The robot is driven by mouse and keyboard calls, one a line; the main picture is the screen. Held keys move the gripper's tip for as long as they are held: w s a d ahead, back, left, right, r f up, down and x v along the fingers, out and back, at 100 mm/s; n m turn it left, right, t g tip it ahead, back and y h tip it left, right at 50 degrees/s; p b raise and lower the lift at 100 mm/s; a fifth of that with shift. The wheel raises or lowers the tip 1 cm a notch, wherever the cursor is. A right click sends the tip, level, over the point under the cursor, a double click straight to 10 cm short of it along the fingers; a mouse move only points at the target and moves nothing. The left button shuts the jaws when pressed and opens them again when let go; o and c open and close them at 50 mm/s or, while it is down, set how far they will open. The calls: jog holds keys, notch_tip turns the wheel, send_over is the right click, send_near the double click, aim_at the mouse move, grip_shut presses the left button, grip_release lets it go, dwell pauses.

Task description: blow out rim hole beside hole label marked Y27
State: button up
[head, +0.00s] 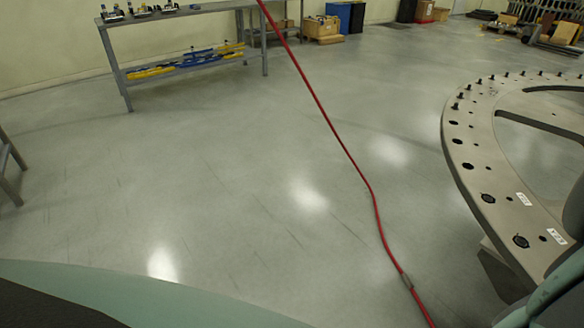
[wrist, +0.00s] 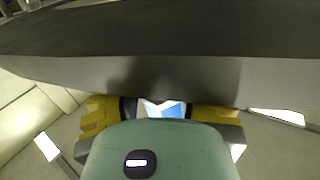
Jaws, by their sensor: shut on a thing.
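The turret plate (head: 500,160) is a large grey ring at the right of the head view, with a row of rim holes. Two white labels lie beside holes near its front, an upper one (head: 523,198) and a lower one (head: 557,236); their text is too small to read. A dark rim hole (head: 520,241) is left of the lower label. In the wrist view a grey slab (wrist: 160,72), seemingly the plate's edge, crosses above my gripper (wrist: 162,108). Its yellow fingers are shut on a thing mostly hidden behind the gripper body. I cannot tell what it is.
A grey bench (head: 180,15) stands at the back left, with boxes (head: 322,28) beyond.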

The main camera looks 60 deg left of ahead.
jog(key=shift+r+p, duration=3.05)
jog(key=shift+r, duration=0.95)
